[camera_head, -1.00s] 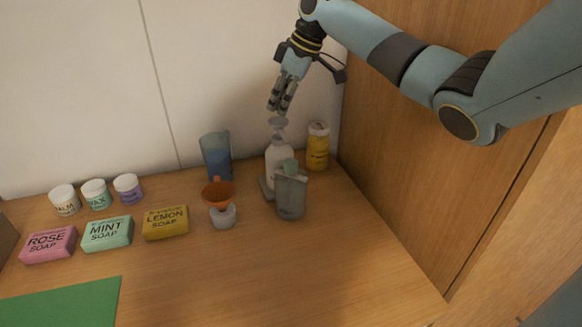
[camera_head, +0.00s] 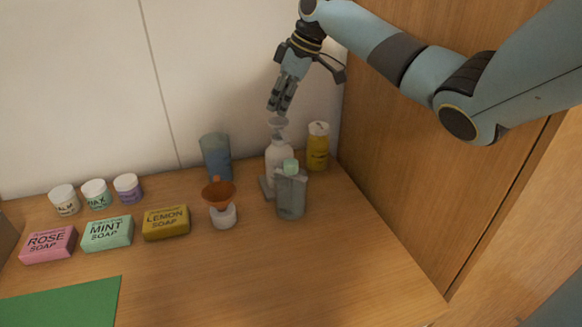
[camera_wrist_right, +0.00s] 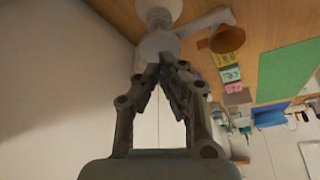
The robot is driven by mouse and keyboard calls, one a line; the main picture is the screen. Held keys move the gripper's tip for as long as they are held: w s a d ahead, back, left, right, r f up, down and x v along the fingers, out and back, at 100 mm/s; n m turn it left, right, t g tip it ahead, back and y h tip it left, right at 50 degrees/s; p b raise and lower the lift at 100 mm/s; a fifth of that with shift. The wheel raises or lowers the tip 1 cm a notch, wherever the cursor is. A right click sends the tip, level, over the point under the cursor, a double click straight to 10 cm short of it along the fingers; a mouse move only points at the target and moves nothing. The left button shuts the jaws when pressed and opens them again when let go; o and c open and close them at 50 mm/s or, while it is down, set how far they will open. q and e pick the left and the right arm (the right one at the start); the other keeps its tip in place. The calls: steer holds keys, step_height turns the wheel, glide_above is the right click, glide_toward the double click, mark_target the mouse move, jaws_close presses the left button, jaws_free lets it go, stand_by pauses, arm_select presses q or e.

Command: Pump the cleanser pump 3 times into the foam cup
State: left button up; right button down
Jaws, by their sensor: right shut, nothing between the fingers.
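The white cleanser pump bottle (camera_head: 279,160) stands upright near the wall, with a grey pump head (camera_head: 278,122) on top. My right gripper (camera_head: 275,108) is shut and empty, pointing down just above the pump head. In the right wrist view the fingertips (camera_wrist_right: 165,64) meet close to the round pump head (camera_wrist_right: 158,44); I cannot tell whether they touch it. A translucent grey cup (camera_head: 291,200), which seems to be the foam cup, stands in front of the bottle, with a green cap-like piece at its top. Its contents are unclear. My left gripper is not in view.
A blue cup (camera_head: 215,160) and a yellow bottle (camera_head: 318,148) flank the pump. An orange funnel (camera_head: 218,195) sits on a small white base. Soaps (camera_head: 166,222) and several jars (camera_head: 95,193) are at left. A wooden side panel (camera_head: 420,160) rises at right.

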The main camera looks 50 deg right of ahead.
steer(key=shift+f, duration=0.15)
steer(key=shift+f+b, duration=0.35)
steer(key=shift+f, duration=0.85)
steer(key=shift+r, duration=0.1)
steer(key=shift+r+p, duration=1.35)
steer(key=shift+p, duration=0.05)
steer(key=shift+f, duration=0.2)
